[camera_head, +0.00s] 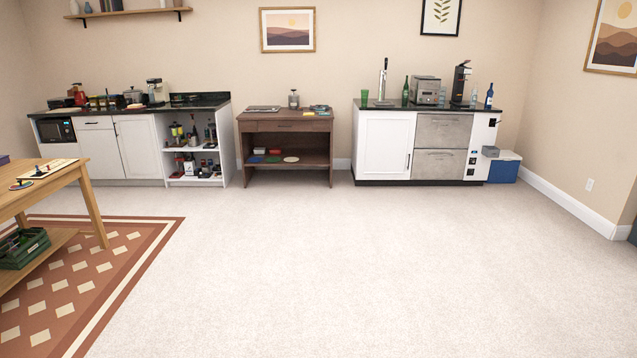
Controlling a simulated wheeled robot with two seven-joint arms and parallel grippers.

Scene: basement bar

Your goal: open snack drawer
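Several closed drawers stand along the far wall, and I cannot tell which one is the snack drawer. The dark wooden console has a wide drawer (283,127) under its top, and it is shut. The bar unit at the right has an upper grey drawer (444,129) and a lower grey drawer (438,163), both shut with bar handles. The drawers' contents are hidden. Neither of my grippers shows in the head view.
The pale carpet (330,265) is clear up to the furniture. A wooden table (72,178) stands on a patterned rug (130,258) at the left. A blue cooler (503,170) sits right of the bar unit. Bottles and appliances stand on the counters.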

